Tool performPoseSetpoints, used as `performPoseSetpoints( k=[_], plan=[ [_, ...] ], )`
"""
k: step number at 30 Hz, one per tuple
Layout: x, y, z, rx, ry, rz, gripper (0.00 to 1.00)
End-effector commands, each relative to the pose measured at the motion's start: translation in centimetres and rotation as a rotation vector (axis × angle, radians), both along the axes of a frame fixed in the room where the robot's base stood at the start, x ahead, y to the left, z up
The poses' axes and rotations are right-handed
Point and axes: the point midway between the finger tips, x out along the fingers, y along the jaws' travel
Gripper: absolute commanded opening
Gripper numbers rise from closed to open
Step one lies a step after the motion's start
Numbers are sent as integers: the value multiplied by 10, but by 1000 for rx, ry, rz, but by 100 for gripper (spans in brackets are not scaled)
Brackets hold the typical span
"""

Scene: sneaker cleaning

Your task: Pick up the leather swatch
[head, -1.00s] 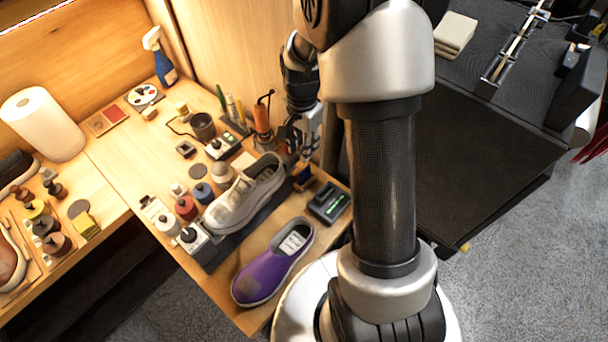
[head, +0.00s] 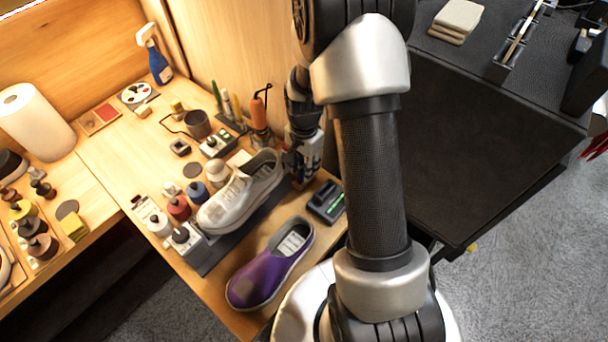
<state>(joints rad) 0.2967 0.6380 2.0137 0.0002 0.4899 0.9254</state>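My gripper (head: 299,182) points down at the right edge of the wooden bench, just right of the white sneaker's heel. Its fingers are small and dark here, so I cannot tell whether they are open or shut, or whether they hold anything. I cannot say for sure which thing is the leather swatch. A small blue and brown item seen earlier at the bench edge is now hidden behind my gripper.
A purple shoe (head: 268,268) lies at the bench's front. A dark device with a green light (head: 327,202) sits close to my gripper. Several bottles, including a red-brown one (head: 179,207), stand left of the white sneaker. An orange-handled tool (head: 259,112) stands behind.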

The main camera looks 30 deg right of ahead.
Motion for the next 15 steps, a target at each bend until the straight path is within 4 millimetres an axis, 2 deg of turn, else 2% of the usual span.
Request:
performPoseSetpoints(
  k=[3,15],
  plan=[
    [0,0,1,0,-1,0,27],
    [0,0,1,0,0,0,0]
  ],
)
